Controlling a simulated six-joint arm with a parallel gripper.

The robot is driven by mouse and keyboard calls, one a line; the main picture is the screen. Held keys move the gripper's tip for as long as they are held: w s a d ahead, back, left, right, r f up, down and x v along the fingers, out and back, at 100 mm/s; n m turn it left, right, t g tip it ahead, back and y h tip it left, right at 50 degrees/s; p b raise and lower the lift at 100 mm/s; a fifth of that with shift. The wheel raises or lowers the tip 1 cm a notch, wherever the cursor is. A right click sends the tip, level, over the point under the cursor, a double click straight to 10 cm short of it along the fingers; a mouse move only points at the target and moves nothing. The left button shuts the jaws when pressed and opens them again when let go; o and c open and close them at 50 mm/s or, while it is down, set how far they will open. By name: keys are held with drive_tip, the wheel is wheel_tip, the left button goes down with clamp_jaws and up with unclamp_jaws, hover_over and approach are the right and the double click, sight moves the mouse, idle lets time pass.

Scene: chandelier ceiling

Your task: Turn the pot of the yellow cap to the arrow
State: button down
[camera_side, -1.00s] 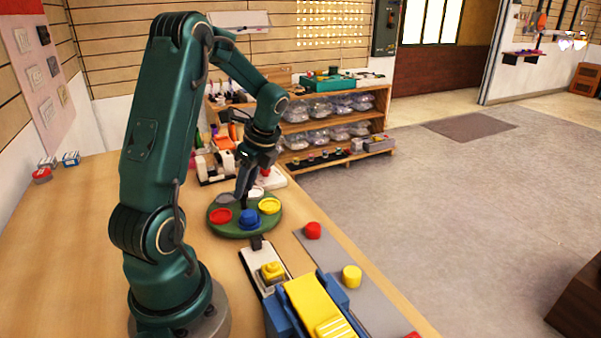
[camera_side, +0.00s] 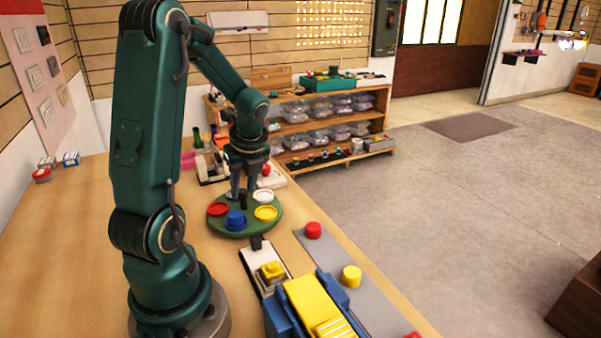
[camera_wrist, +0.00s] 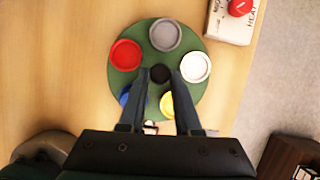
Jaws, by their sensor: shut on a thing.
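A round green turntable (camera_side: 231,231) carries a red pot (camera_side: 218,209), a blue pot (camera_side: 236,219), a yellow pot (camera_side: 265,213), a white pot (camera_side: 264,197) and a grey pot (camera_wrist: 165,35). My gripper (camera_wrist: 160,74) points down at the centre, its fingers shut on the black centre knob (camera_wrist: 160,73). The yellow pot is on the turntable's front right, near a dark marker (camera_side: 257,242) at the rim; I cannot make out whether that is the arrow. In the wrist view, my fingers partly hide the blue and yellow pots. A yellow cap-like piece (camera_side: 271,269) sits on a short track.
A blue and yellow machine (camera_side: 310,305) stands in front. A grey strip (camera_side: 331,256) beside it holds a red cap (camera_side: 313,230) and a yellow cap (camera_side: 351,276). A white box with a red button (camera_wrist: 240,8) is behind the turntable. The table's left side is mostly clear.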

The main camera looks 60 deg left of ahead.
drive_tip(key=shift+s+a+m+t, duration=0.15)
drive_tip(key=shift+m+t, duration=0.3)
drive_tip(key=shift+m, duration=0.8)
drive_tip(key=shift+s+d+m+t, duration=0.1)
drive_tip(key=shift+m+t, duration=0.35)
drive_tip(key=shift+m, duration=1.3)
drive_tip(key=c, duration=0.6)
unclamp_jaws()
drive_tip(key=shift+r, duration=0.1)
drive_tip(key=v, duration=0.5)
drive_tip(key=shift+s+a, duration=0.1)
